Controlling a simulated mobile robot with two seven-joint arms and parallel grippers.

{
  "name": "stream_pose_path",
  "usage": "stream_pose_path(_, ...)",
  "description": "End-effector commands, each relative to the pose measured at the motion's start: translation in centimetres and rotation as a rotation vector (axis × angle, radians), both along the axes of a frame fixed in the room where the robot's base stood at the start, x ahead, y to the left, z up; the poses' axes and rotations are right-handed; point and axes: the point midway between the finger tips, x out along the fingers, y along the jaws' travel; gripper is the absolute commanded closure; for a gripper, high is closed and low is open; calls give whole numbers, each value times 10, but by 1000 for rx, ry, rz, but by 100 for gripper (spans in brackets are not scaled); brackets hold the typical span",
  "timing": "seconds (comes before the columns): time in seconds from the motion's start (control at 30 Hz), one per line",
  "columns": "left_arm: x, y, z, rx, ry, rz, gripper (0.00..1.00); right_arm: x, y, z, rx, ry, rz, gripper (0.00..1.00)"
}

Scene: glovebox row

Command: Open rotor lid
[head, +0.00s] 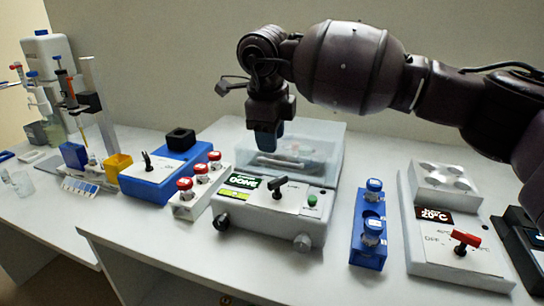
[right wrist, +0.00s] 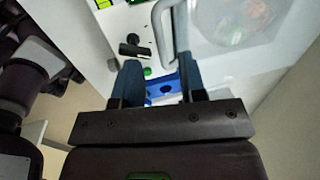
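The centrifuge (head: 262,215) stands mid-table, with a green-lit display reading DONE (head: 258,182) and a dark lever (head: 278,183) on its front panel. Its clear rotor lid (head: 322,150) looks closed, with a pale bar handle (head: 282,162) along its front. My right gripper (head: 268,145) points down just above the front of the lid. In the right wrist view the two blue fingers (right wrist: 161,78) are apart with nothing between them. The lid handle (right wrist: 163,38) lies just beyond the fingertips; contact cannot be told. My left gripper is not in view.
Right of the centrifuge stand a blue rack (head: 357,232) with capped vials and a white block showing 20°C (head: 435,262). To the left are red-capped vials (head: 184,184), a blue device (head: 150,190) and a pipette stand (head: 95,105). Bare table lies in front of the blue device.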

Motion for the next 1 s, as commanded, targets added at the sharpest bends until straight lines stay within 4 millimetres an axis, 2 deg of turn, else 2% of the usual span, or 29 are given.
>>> stream_pose_path(0.03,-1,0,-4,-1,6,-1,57,2,-1,-16,0,9,-1,62)
stream_pose_path(0.23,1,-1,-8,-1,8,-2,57,7,-2,-43,0,5,1,62)
stream_pose_path(0.37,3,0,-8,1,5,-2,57,8,-3,-49,0,2,1,62)
stream_pose_path(0.63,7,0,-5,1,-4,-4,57,8,-3,-48,1,-1,0,62)
stream_pose_path(0.87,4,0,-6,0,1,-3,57,8,-3,-48,1,0,0,97)
stream_pose_path(0.9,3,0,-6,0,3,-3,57,8,-3,-48,1,0,0,100)
stream_pose_path(1.0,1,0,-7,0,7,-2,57,8,-3,-48,1,0,0,100)
